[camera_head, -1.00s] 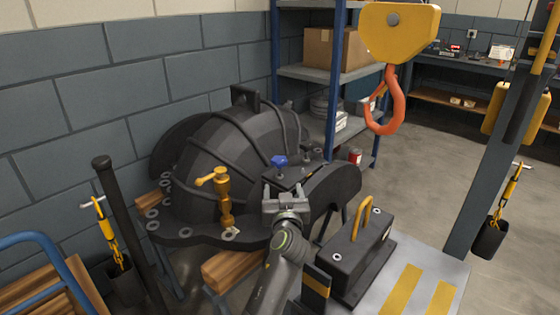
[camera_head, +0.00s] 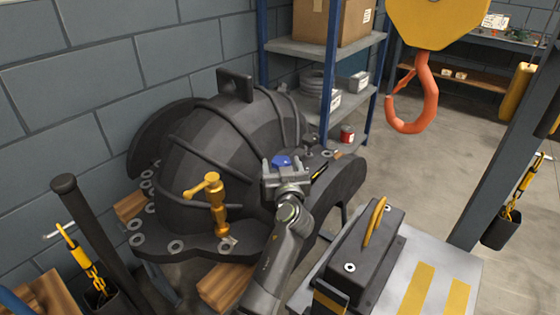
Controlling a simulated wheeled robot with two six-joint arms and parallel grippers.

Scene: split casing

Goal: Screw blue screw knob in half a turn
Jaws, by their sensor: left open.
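The blue screw knob (camera_head: 281,160) sits on top of the dark casing (camera_head: 215,150), near its right-hand flange. My left gripper (camera_head: 284,168) is open, with its two fingers at the knob's near side in the picture. The knob shows just beyond and between the fingertips, and its lower part is hidden by the gripper. I cannot tell whether the fingers touch it. My right gripper is not in view.
A brass valve handle (camera_head: 208,200) stands on the casing's front flange. An orange crane hook (camera_head: 418,100) hangs at the right. A black box with a yellow handle (camera_head: 366,255) stands right of my arm. Blue shelving (camera_head: 320,50) is behind.

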